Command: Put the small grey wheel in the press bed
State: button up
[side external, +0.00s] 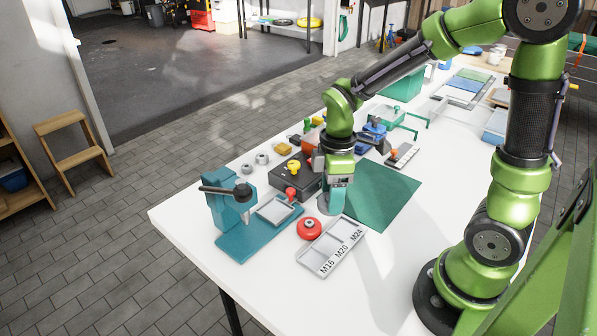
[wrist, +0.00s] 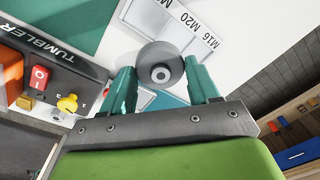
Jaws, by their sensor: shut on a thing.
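The small grey wheel (wrist: 160,69) is between my gripper's (wrist: 162,82) two teal fingers in the wrist view, its round face and centre hole showing. In the side view my gripper (side external: 332,203) points down and is shut on the wheel (side external: 325,207), low at the near-left corner of the green mat; any gap below the wheel is hard to judge. The teal press (side external: 232,212) stands to the left, with a black lever on top. Its pale, square, rimmed bed (side external: 275,209) is on the teal base, to the left of my gripper, and looks empty.
A red round part (side external: 309,229) and a labelled sorting tray (side external: 322,262) lie in front of my gripper. The black tumbler box (side external: 290,170) with red and yellow knobs stands close behind the bed. Grey nuts (side external: 248,168) lie farther back. The green mat (side external: 380,195) is clear.

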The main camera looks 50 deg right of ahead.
jog(key=shift+s+a+f, duration=0.4)
jog(key=shift+s+a, duration=0.1)
jog(key=shift+s, duration=0.1)
jog(key=shift+s+a+f, duration=0.35)
jog(key=shift+s+a, duration=0.1)
jog(key=shift+s, duration=0.1)
send_over(275, 212)
jog(key=shift+d+f, duration=0.2)
jog(key=shift+f, duration=2.4)
jog(key=o, duration=1.1)
jog(key=shift+f, duration=0.15)
